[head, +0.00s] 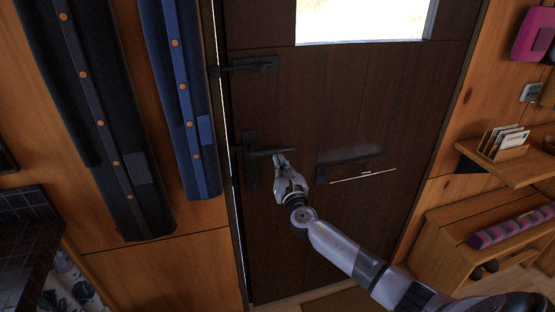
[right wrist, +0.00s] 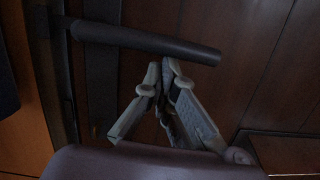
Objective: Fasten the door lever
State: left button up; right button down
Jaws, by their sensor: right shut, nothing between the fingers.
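The dark wooden door (head: 305,110) has a dark metal lever (head: 262,153) on a vertical plate (head: 250,178) near its left edge. The lever lies roughly level, pointing right. It also shows in the right wrist view as a dark round bar (right wrist: 150,40) crossing the upper part. My right gripper (head: 279,160) is at the lever's free end. In the right wrist view its fingertips (right wrist: 162,66) are together, empty, and appear just below the bar; I cannot tell whether they touch it. My left gripper is not in view.
A second dark metal fitting (head: 248,67) sits higher on the door's left edge. A dark horizontal letter plate (head: 350,172) is right of the lever. Dark and blue coats (head: 185,100) hang at left. A shelf with letters (head: 508,158) and a bench (head: 480,235) stand at right.

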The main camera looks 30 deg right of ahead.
jog(key=shift+r, duration=0.15)
dwell(0.3)
jog(key=v, duration=1.2)
jog(key=s+f+m+g, duration=0.4)
jog(key=s+f+m, duration=0.1)
jog(key=f, duration=0.8)
jog(key=s+f+m+g+y, duration=0.1)
jog(key=s+f+m+g, duration=0.3)
jog(key=f, duration=0.9)
jog(key=s+f+m+g, duration=0.3)
jog(key=s+f+m, duration=0.25)
jog(key=f, duration=0.85)
jog(key=s+a+f+m+g+y, duration=0.1)
jog(key=s+a+f+m, duration=0.3)
jog(key=s, duration=0.7)
jog(key=s+a+f+m+g+y, duration=0.1)
jog(key=s+a+f+m+g, duration=0.2)
jog(key=s, duration=0.9)
jog(key=s+a+f+m+g+y, duration=0.2)
jog(key=s+a+f+m, duration=0.4)
jog(key=s+f, duration=0.5)
jog(key=shift+s+f+m+g, duration=0.25)
jog(key=shift+m+g, duration=0.25)
jog(key=shift+m, duration=0.65)
